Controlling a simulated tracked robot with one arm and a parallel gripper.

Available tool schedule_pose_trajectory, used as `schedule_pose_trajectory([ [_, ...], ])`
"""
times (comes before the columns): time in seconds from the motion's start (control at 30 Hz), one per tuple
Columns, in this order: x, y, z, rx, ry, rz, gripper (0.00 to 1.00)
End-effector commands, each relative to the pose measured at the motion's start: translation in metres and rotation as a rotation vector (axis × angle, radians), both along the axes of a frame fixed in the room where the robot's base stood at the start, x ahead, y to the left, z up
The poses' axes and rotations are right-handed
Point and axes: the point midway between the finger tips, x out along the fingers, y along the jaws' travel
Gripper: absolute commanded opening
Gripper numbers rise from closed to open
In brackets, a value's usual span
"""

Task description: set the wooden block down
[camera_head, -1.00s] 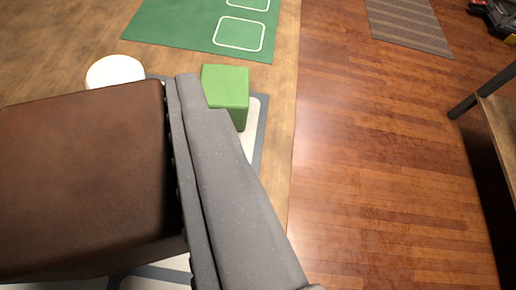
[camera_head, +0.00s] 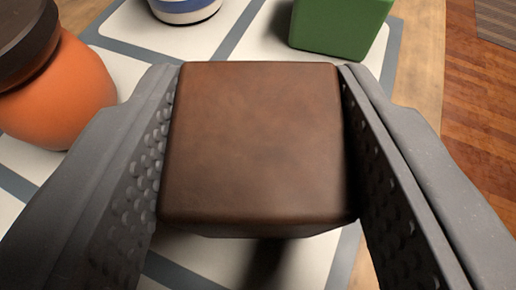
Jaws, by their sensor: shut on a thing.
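The wooden block (camera_head: 258,140) is a dark brown cube with rounded edges, in the middle of the view. My gripper (camera_head: 262,130) is shut on it, with one grey studded finger against its left side and one against its right. The block is over a white mat with grey-blue lines (camera_head: 225,262). A dark shadow lies on the mat below the block's near edge. The block's underside is hidden, so I cannot tell whether it touches the mat.
An orange rounded thing with a dark top (camera_head: 62,95) stands close to my left finger. A white and blue round thing (camera_head: 185,8) and a green block (camera_head: 340,24) stand beyond the wooden block. The wooden table edge (camera_head: 418,75) is at the right, with the floor past it.

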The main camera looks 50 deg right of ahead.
Motion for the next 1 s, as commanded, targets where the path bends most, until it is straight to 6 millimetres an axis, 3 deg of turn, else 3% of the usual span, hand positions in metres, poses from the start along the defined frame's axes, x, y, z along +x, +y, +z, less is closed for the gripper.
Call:
schedule_pose_trajectory([
  [0.27, 0.000, 0.000, 0.000, 0.000, 0.001, 0.000, 0.19],
  [0.77, -0.002, 0.002, -0.018, 0.006, 0.012, 0.002, 0.19],
  [0.8, -0.002, 0.002, -0.019, 0.006, 0.014, 0.001, 0.51],
  [0.83, -0.002, 0.002, -0.019, 0.007, 0.015, 0.001, 0.59],
  [0.87, -0.002, 0.002, -0.020, 0.008, 0.017, 0.002, 0.64],
  [1.0, -0.003, 0.003, -0.023, 0.009, 0.021, 0.003, 0.64],
])
